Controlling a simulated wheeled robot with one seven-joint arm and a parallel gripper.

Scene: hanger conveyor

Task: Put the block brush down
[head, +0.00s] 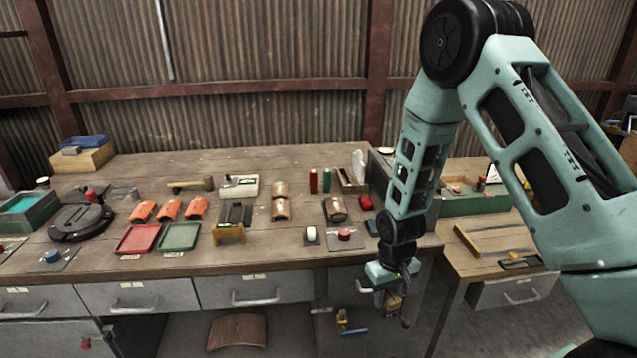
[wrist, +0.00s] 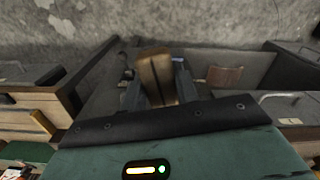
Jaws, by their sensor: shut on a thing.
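My gripper (head: 385,291) hangs low in front of the workbench, near its right front corner and below the level of the bench top. It is shut on the block brush (head: 394,304), which shows as a small brown wooden piece partly hidden by the fingers. In the wrist view the brush (wrist: 156,76) is a tan wooden block between the two dark fingers, with the concrete floor beyond it. Its bristles cannot be made out.
The workbench (head: 150,165) holds orange tiles, a red tray (head: 138,238), a green tray (head: 179,237) and several small tools. A lower side bench (head: 480,245) stands at the right. A curved brown panel (head: 237,332) lies under the bench. Bare wood shows at the bench's back middle.

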